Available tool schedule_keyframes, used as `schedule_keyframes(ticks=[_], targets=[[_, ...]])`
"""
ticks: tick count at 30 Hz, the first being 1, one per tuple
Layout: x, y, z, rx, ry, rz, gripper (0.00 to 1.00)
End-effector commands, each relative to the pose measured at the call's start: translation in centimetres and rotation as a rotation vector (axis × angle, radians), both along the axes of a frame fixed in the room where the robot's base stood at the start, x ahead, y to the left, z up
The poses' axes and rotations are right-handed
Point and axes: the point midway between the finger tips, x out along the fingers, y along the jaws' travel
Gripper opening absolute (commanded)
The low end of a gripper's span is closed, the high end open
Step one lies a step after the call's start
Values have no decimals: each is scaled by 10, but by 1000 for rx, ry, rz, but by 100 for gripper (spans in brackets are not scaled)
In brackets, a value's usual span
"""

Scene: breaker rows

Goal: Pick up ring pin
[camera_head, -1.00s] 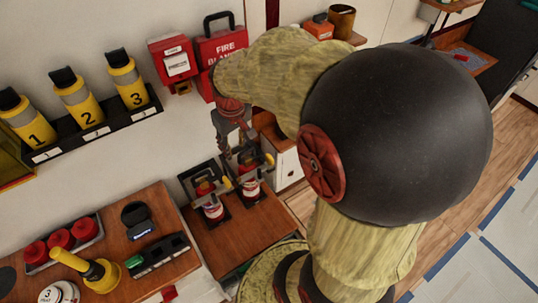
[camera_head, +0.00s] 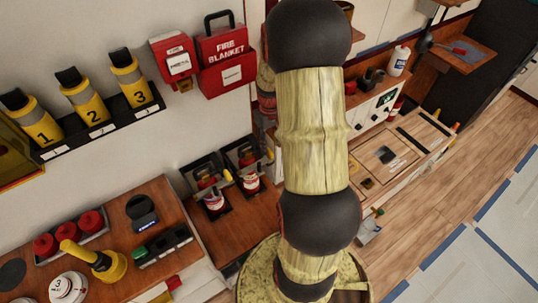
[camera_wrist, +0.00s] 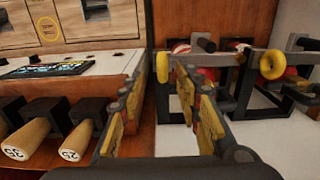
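Two yellow rings show in the wrist view, a left one (camera_wrist: 162,67) and a right one (camera_wrist: 272,64), each on a dark metal frame with red parts behind. I cannot tell for certain which is the ring pin. My gripper (camera_wrist: 163,86) is open and empty in the wrist view, its yellow-padded fingers spread. The left ring appears between the fingertips, beyond them; I see no contact. In the head view the two framed red-and-white units stand on a brown cabinet, a left one (camera_head: 214,190) and a right one (camera_head: 249,171). My arm hides the gripper there.
Wooden handles (camera_wrist: 28,135) with black ends lie at the left of the wrist view, near the left finger. A yellow plunger-like tool (camera_head: 100,262) stands on the left table. A red fire blanket case (camera_head: 221,60) hangs on the wall. Floor at right is clear.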

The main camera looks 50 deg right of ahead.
Motion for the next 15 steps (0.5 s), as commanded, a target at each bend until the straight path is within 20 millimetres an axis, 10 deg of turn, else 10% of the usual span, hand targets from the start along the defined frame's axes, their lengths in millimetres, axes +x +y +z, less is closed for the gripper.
schedule_keyframes(ticks=[15], targets=[[0,4,-43,0,1,0,34]])
